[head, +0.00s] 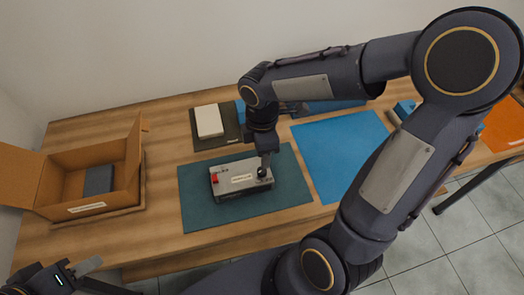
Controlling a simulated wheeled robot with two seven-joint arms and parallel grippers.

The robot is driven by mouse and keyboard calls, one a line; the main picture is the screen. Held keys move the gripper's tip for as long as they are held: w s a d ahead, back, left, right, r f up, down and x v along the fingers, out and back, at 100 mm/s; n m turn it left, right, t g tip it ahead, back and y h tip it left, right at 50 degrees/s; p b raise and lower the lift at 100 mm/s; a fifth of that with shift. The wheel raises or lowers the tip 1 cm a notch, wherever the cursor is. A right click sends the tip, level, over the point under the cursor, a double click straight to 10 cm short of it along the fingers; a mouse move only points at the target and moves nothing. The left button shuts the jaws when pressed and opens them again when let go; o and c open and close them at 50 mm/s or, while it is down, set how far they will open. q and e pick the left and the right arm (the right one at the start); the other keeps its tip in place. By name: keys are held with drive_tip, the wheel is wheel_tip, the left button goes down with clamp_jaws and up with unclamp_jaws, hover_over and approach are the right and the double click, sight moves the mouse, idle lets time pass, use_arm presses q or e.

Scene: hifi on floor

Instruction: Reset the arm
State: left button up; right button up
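My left gripper (94,277) is at the lower left corner, in front of the table's near edge. Its fingers look spread apart with nothing between them. My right arm reaches in from the right, and its gripper (263,168) points down at the right end of a grey box-shaped hi-fi device (236,179). The device has a red part at its left end and a dark round knob near the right gripper's tip. Whether the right fingers touch or grip it cannot be told. The device lies on a dark teal mat (197,217).
An open cardboard box (128,175) with a dark grey block (98,180) inside stands at the left. A white block (209,120) lies on a dark mat behind. A blue mat (325,150) is right of the device, partly behind my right arm. An orange mat (505,125) is far right.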

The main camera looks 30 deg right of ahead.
idle(0.3)
drive_tip(key=s+r+m+t+y, duration=0.3)
drive_tip(key=s+r+m+t, duration=0.2)
drive_tip(key=s+m, duration=0.7)
wheel_tip(320, 180, up, 2)
drive_tip(key=m, duration=0.5)
drive_tip(key=shift+a+r+t+y, duration=0.2)
drive_tip(key=shift+a+t+y, duration=0.1)
drive_tip(key=shift+y, duration=0.1)
